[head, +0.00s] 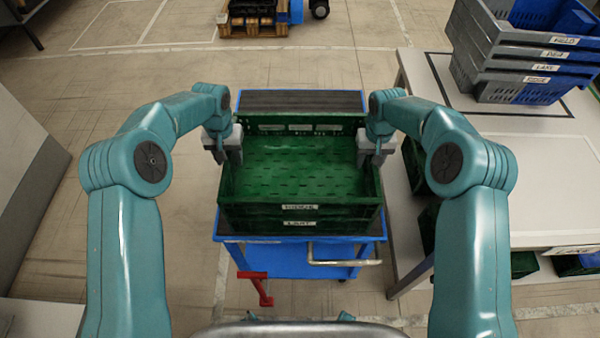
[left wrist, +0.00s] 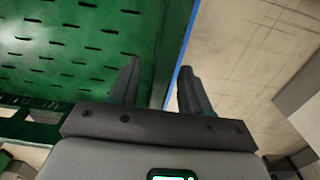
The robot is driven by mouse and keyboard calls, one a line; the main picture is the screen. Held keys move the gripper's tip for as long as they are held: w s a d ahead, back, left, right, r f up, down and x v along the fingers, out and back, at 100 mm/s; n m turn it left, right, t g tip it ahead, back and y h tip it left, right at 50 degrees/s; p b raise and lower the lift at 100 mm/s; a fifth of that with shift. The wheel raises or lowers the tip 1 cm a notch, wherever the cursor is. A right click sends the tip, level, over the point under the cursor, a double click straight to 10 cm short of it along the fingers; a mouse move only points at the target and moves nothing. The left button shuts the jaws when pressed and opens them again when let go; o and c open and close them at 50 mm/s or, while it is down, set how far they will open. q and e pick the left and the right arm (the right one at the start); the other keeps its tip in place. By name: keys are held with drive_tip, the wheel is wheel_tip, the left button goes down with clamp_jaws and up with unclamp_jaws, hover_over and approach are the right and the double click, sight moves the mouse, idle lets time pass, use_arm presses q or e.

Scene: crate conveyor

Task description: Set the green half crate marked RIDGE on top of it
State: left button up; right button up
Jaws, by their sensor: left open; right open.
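A green half crate (head: 300,207) sits on top of another green crate (head: 260,226) on the blue cart. Its front label is small and seems to read RIDGE; the lower label is hard to read. The upper crate looks empty and level. My left gripper (head: 222,152) is at its left side wall, open, with the fingers astride the rim. In the left wrist view the crate wall (left wrist: 172,50) runs between the two open fingers (left wrist: 158,90). My right gripper (head: 374,153) is at the right side wall, open; its fingertips are partly hidden.
The blue cart (head: 290,262) has a dark top and a front handle. At right a white table (head: 490,212) bears a stack of grey and blue crates (head: 535,52); green crates (head: 524,264) stand beneath it. A loaded pallet (head: 253,27) is at the back. Floor left of the cart is clear.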

use_arm(q)
wheel_tip(320, 180, up, 10)
drive_tip(key=shift+f, duration=0.1)
drive_tip(key=shift+r, duration=0.2)
use_arm(e)
drive_tip(key=shift+r, duration=0.15)
wheel_tip(320, 180, up, 12)
drive_tip(key=shift+f, duration=0.1)
idle(0.3)
